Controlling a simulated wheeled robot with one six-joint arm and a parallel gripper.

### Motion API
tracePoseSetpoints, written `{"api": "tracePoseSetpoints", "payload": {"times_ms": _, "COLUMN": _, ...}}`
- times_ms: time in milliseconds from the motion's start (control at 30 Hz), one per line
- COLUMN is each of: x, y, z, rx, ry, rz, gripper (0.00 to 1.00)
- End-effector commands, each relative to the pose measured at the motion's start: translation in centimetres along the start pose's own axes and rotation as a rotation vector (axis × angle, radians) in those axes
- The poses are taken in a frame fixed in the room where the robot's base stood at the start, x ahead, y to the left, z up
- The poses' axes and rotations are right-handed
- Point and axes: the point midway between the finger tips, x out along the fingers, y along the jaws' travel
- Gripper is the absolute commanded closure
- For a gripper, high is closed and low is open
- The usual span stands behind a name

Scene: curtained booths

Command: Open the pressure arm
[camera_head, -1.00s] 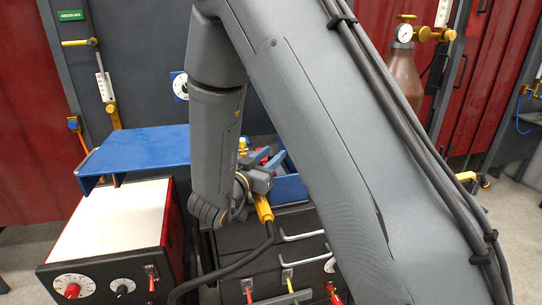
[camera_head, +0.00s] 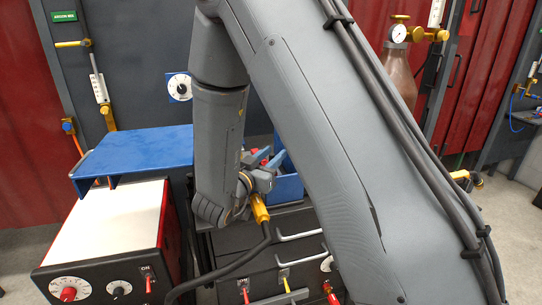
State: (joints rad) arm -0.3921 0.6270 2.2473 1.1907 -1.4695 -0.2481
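My gripper (camera_head: 264,170) is at the lower end of my arm, in front of a blue open box (camera_head: 288,186) and above the black drawer cabinet. It is small and partly hidden by my own arm, so I cannot tell its opening or whether it touches anything. Blue and red parts show just beyond it, in or by the blue box. A yellow handle-like piece (camera_head: 260,209) with a thick black cable hangs right below the gripper. I cannot pick out the pressure arm for sure; it may be hidden behind my arm.
A blue shelf (camera_head: 135,152) stands over a white-topped machine (camera_head: 108,221) with dials at left. The drawer cabinet (camera_head: 290,254) has protruding handles. A gas cylinder (camera_head: 400,79) with a gauge (camera_head: 398,33) stands back right. Bare floor shows at far right.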

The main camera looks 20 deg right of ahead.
Motion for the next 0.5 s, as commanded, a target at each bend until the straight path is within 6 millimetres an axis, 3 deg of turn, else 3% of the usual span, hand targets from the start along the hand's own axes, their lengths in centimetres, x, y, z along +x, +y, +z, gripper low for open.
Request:
{"api": "tracePoseSetpoints", "payload": {"times_ms": 333, "x": -0.3, "y": -0.1, "z": 0.0, "rx": 0.0, "ry": 0.0, "rz": -0.001, "gripper": 0.68}}
{"api": "tracePoseSetpoints", "payload": {"times_ms": 500, "x": -2.4, "y": -0.2, "z": 0.1, "rx": 0.001, "ry": 0.001, "rz": -0.004, "gripper": 0.68}}
